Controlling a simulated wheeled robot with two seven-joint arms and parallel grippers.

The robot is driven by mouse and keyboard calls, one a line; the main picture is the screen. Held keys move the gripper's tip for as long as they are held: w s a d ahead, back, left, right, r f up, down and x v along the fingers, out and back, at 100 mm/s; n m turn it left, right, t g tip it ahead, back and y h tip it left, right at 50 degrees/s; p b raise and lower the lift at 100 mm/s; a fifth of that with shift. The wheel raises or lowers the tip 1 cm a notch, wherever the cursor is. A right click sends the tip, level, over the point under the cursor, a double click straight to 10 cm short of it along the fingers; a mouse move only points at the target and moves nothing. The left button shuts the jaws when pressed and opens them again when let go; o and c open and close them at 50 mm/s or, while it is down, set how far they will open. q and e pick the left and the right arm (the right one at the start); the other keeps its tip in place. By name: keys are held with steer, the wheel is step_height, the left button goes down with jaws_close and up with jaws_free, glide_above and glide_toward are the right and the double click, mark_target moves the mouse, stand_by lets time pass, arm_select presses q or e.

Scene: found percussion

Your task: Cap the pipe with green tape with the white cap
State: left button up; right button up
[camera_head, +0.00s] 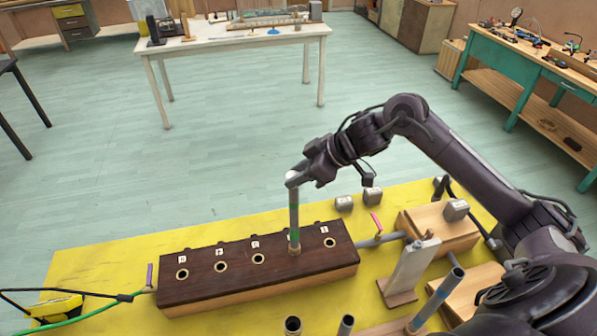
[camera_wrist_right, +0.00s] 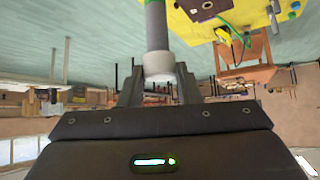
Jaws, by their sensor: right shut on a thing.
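The pipe with green tape (camera_head: 294,222) stands upright in a hole of the dark wooden block (camera_head: 210,287), second from its right end. The white cap (camera_head: 291,178) is at the pipe's top end. It also shows in the right wrist view (camera_wrist_right: 158,66), wider than the grey pipe and lined up with it, apparently over its end. How far down it sits cannot be told. My right gripper (camera_head: 298,177) is shut on the white cap, with a finger on either side. My left gripper is not in view.
The block has several other round holes with small labels. On the yellow table (camera_head: 95,262), grey blocks (camera_head: 372,196), a grey plate on a wooden foot (camera_head: 409,270) and a blue-taped pipe (camera_head: 436,298) stand to the right. A black pipe (camera_head: 293,327) is at the front.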

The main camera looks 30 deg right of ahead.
steer(key=shift+s+f+b, duration=0.1)
steer(key=shift+f+b, duration=0.25)
steer(key=shift+f, duration=0.5)
steer(key=o, duration=1)
steer(key=shift+o, duration=0.2)
steer(key=b+v, duration=0.3)
steer(key=v, duration=0.4)
steer(key=shift+d+r, duration=0.25)
steer(key=shift+r, duration=0.05)
steer(key=shift+s+f, duration=0.1)
steer(key=shift+s, duration=0.05)
